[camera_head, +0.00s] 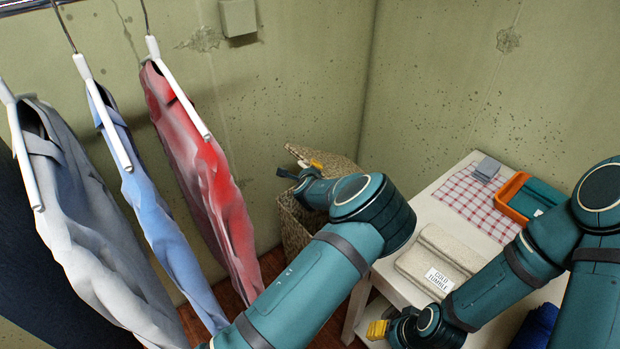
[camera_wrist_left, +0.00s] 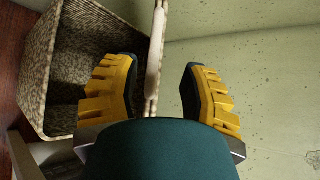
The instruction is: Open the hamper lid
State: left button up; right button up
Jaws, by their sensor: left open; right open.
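The woven wicker hamper (camera_head: 294,226) stands in the corner, partly hidden behind my left arm. Its lid (camera_head: 335,163) is raised and tilted up from the body. My left gripper (camera_head: 298,170) is at the lid. In the left wrist view, my left gripper (camera_wrist_left: 157,82) is open, with the lid (camera_wrist_left: 157,50) edge-on between its yellow-padded fingers and a gap on both sides. The hamper (camera_wrist_left: 38,75) shows there at the left, with its dark inside visible. My right gripper (camera_head: 380,328) is open and low, in front of the white table.
Grey, blue and red garments (camera_head: 205,165) hang on hangers at the left, close to my left arm. The white table (camera_head: 415,210) at the right holds folded towels (camera_head: 432,262) with a card, a checked cloth (camera_head: 468,194) and an orange tray (camera_head: 507,199). Concrete walls stand close behind the hamper.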

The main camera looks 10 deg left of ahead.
pick_arm(q)
jog(key=v, duration=0.5)
jog(key=shift+s+d+r, duration=0.1)
jog(key=shift+s+r, duration=0.05)
jog(key=shift+s, duration=0.15)
jog(key=shift+o, duration=0.3)
jog(key=w+a+f+t+h+b, duration=0.3)
jog(key=a+f+t+h+b, duration=0.1)
jog(key=shift+w+a+f+n, duration=0.15)
jog(key=shift+w+a+n, duration=0.15)
jog(key=shift+w+a, duration=0.1)
jog(key=shift+c, duration=0.3)
jog(key=shift+w+d+f+t+h+b, duration=0.15)
jog(key=shift+w+d+f+h+b, duration=0.15)
jog(key=shift+w+h+b, duration=0.55)
jog(key=shift+w+d+f+t+h+b, duration=0.1)
jog(key=shift+w+d+f+h+b, duration=0.3)
jog(key=shift+w, duration=0.85)
jog(key=shift+w+d+f+t+h+b, duration=0.15)
jog(key=shift+w+d+h+b, duration=0.1)
jog(key=shift+w+h, duration=0.65)
jog(key=shift+w, duration=0.15)
